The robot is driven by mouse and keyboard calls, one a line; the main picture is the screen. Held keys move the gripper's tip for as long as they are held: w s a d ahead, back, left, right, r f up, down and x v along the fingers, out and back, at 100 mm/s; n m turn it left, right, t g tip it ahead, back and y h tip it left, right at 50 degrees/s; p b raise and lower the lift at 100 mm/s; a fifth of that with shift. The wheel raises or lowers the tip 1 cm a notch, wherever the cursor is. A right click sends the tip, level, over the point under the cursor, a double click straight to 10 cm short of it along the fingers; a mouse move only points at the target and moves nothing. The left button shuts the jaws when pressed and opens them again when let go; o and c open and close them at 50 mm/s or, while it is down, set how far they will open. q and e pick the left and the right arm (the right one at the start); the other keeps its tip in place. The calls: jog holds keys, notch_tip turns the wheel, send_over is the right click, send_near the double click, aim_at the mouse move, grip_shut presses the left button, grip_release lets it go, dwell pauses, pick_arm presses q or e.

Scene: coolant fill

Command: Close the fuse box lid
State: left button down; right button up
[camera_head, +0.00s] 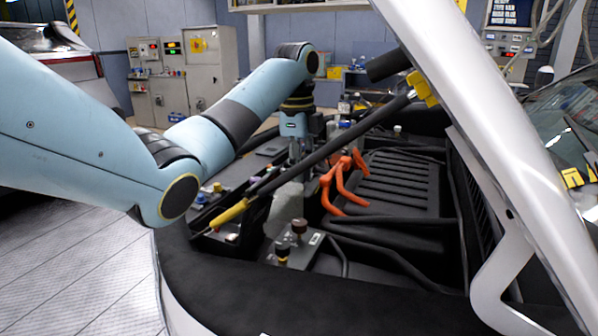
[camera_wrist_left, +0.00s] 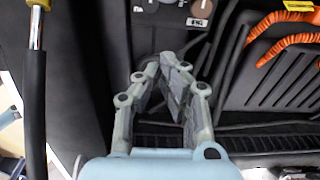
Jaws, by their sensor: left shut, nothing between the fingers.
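My left gripper (camera_head: 297,155) points down into the engine bay, behind the hood prop rod. In the left wrist view its fingers (camera_wrist_left: 167,62) meet at the tips, shut and empty, over dark parts of the bay. A black box area with small coloured parts (camera_head: 250,183) lies left of the gripper in the head view, partly hidden by the rod and arm. It may be the fuse box, but I cannot make out its lid or whether it is open. My right gripper is not in view.
The prop rod (camera_head: 330,148) slants across the bay to the raised hood (camera_head: 500,140); it also shows in the left wrist view (camera_wrist_left: 35,95). Orange cables (camera_head: 345,180) lie right of the gripper. A translucent tank (camera_head: 285,205) and dark caps (camera_head: 299,227) stand in front.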

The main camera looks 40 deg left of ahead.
pick_arm(q)
jog(key=s+a+f+p, duration=0.1)
jog(key=a+f, duration=0.2)
jog(key=f, duration=0.2)
jog(key=shift+a+p, duration=0.15)
jog(key=shift+p, duration=0.2)
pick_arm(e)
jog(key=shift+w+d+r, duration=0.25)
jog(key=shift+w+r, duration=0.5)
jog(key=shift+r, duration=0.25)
